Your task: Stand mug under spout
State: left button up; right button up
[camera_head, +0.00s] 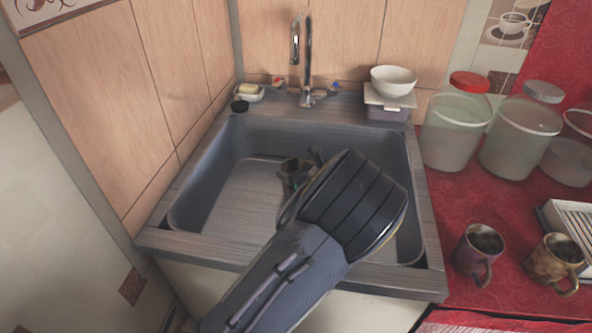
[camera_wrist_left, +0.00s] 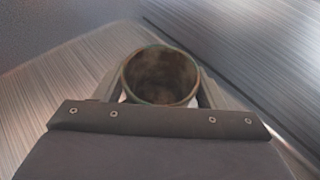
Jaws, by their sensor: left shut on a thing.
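A greenish-brown mug (camera_head: 294,174) is inside the grey sink (camera_head: 215,215), partly hidden behind my left gripper (camera_head: 305,180). In the left wrist view the mug (camera_wrist_left: 161,76) shows its round rim and dark inside, with the finger of my left gripper (camera_wrist_left: 160,92) on each side of it. The left gripper is shut on the mug. The mug looks upright and empty. The chrome spout (camera_head: 296,45) stands at the back of the sink, above and behind the mug. I cannot tell whether the mug touches the sink floor. My right gripper is not in view.
Two more mugs, a purple one (camera_head: 478,250) and a brown one (camera_head: 553,262), stand on the red counter (camera_head: 450,215). Glass jars (camera_head: 455,125) stand behind them. A white bowl (camera_head: 393,80) and a soap dish (camera_head: 248,93) sit on the back rim. Tiled walls close the left and back.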

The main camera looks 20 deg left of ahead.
pick_arm(q)
jog(key=o, duration=1.2)
jog(key=shift+d+r, duration=0.2)
jog(key=shift+r, duration=0.05)
jog(key=p+v, duration=0.2)
jog(key=v, duration=0.9)
jog(key=shift+s+d+r, duration=0.15)
jog(key=shift+s+d, duration=0.05)
jog(key=shift+s, duration=0.1)
